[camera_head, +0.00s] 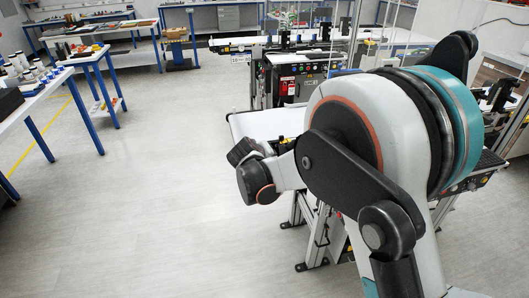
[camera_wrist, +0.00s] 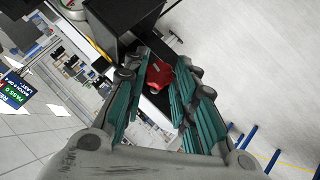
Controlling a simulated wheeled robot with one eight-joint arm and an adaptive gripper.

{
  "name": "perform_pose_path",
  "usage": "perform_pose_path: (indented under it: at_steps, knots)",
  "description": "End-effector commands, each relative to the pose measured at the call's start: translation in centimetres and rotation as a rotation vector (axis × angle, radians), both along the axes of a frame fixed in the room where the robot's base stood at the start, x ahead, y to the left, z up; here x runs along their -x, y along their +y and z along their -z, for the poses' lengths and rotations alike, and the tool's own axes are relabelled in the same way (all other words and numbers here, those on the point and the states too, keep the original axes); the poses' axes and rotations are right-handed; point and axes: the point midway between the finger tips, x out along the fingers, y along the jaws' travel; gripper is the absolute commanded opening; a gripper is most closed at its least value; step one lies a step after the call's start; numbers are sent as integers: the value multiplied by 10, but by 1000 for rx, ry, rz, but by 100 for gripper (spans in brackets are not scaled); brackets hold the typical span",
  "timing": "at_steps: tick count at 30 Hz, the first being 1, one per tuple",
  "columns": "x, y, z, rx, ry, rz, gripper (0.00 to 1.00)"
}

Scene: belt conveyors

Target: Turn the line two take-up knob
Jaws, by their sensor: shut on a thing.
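A red lobed knob (camera_wrist: 161,76) shows in the wrist view between the tips of my gripper's teal fingers, beside a dark box-like housing (camera_wrist: 118,18). My gripper (camera_wrist: 158,68) is shut on the knob, one finger on each side of it. The far side of the knob and its mounting are hard to make out. In the head view my arm fills the right side and hides both the knob and my gripper.
In the head view, a conveyor with a white belt (camera_head: 268,124) stands behind my arm, with a dark control cabinet (camera_head: 290,82) beyond it. Blue-legged workbenches (camera_head: 32,98) stand at the left. Grey floor (camera_head: 150,200) is clear between. A display (camera_wrist: 14,90) shows in the wrist view.

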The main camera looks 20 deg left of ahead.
Motion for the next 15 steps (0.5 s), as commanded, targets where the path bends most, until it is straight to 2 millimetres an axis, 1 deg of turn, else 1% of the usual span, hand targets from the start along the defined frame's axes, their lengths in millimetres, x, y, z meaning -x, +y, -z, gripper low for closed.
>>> perform_pose_path:
  at_steps: [6,15]
  knots:
    - [-1,-2,-1,-100,63,2,2]
    - [-1,-3,0,-158,99,1,2]
